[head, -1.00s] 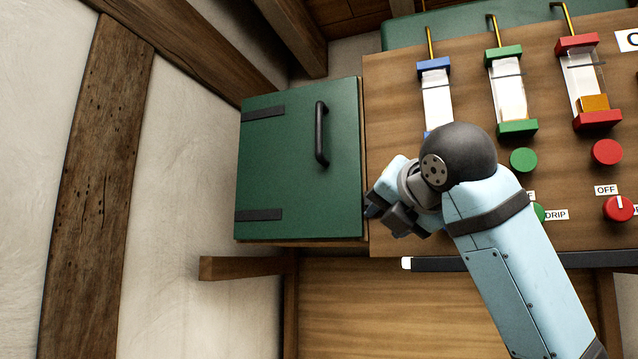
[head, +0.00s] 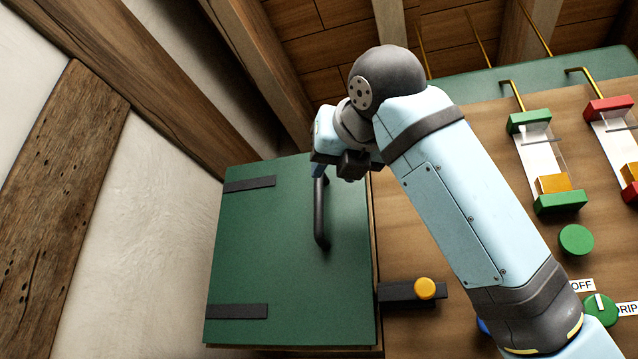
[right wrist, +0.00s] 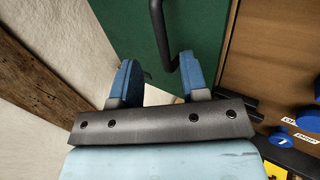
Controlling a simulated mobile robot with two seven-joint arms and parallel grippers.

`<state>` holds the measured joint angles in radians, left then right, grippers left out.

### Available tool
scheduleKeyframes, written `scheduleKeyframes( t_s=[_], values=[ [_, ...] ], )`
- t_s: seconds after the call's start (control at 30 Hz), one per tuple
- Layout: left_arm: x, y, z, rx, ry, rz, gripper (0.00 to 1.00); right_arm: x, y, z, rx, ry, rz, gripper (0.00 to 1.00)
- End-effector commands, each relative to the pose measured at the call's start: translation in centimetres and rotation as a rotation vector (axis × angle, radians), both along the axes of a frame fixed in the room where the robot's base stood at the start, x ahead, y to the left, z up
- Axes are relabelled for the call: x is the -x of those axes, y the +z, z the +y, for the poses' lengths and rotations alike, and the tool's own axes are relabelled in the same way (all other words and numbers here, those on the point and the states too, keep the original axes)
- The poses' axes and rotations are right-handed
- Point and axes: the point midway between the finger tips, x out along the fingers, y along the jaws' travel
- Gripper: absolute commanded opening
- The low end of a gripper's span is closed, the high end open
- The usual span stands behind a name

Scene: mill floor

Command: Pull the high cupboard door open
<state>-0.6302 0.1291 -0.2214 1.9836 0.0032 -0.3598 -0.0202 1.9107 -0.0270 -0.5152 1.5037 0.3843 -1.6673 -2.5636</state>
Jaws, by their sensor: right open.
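The green cupboard door (head: 270,270) looks shut, with two dark hinge straps on its left side. Its black upright bar handle (head: 321,222) is near the right edge. My right gripper (head: 318,172) is at the upper end of the handle and hides that end in the head view. In the right wrist view its two blue fingers (right wrist: 160,78) are apart. The handle (right wrist: 162,35) shows there with its bent end near the right finger. I cannot tell whether the handle lies fully between the fingers. My left gripper is not in view.
A white wall (head: 140,220) and wooden beam (head: 60,170) stand close on the left.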

Motion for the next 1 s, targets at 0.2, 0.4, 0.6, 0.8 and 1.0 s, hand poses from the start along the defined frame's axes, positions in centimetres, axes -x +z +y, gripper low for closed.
scheduleKeyframes(
  t_s=[0.2, 0.4, 0.6, 0.8, 1.0],
  values=[
    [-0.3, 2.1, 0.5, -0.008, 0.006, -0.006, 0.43, -4.5, 0.3, 1.3, -0.002, 0.001, 0.005, 0.41],
    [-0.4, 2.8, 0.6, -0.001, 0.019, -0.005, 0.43, -7.1, 0.2, 2.0, -0.002, 0.001, 0.001, 0.41],
    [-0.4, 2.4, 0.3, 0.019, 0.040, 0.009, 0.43, -8.0, 0.0, 2.2, -0.002, -0.001, 0.002, 0.41],
    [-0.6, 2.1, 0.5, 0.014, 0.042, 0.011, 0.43, -8.0, 0.0, 2.2, -0.001, 0.000, 0.000, 0.41],
    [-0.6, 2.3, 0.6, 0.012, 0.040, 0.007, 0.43, -8.0, 0.0, 2.2, -0.001, 0.000, 0.000, 0.02]
  ],
)
